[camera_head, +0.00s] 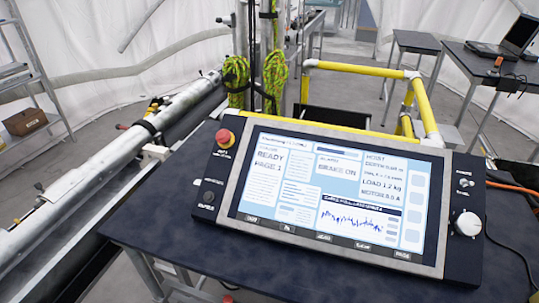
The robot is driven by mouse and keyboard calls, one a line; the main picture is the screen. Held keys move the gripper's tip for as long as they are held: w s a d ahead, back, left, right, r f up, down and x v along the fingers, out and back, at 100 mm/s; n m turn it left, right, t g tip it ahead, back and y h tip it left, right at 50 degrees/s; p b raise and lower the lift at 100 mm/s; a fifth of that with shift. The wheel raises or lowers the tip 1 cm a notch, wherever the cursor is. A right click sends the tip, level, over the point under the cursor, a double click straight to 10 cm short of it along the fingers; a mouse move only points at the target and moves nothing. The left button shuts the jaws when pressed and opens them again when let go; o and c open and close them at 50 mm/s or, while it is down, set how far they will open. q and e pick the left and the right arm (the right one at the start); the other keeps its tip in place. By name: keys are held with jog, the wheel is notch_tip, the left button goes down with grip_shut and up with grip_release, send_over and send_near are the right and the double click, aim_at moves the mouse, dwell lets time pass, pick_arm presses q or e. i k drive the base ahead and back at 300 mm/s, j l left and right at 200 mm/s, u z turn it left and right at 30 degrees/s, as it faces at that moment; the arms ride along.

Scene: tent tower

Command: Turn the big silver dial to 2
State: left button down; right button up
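The big silver dial (467,224) is a round knob on the lower right side of a dark control panel (462,265). The panel lies tilted on a dark table. The dial's markings are too small to read, so I cannot tell its setting. The panel's lit screen (335,190) shows "READY PAGE 1", "BRAKE ON" and "LOAD 1.2 kg". Neither of my grippers is in the camera_head view.
A red mushroom button (225,138) and a small black knob (208,196) are on the panel's left side. Small switches (465,182) sit above the dial. Yellow railing (360,70) stands behind the table (170,245). A laptop (515,38) is on a table at the back right.

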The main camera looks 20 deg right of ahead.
aim_at(467, 224)
jog(key=z, duration=2)
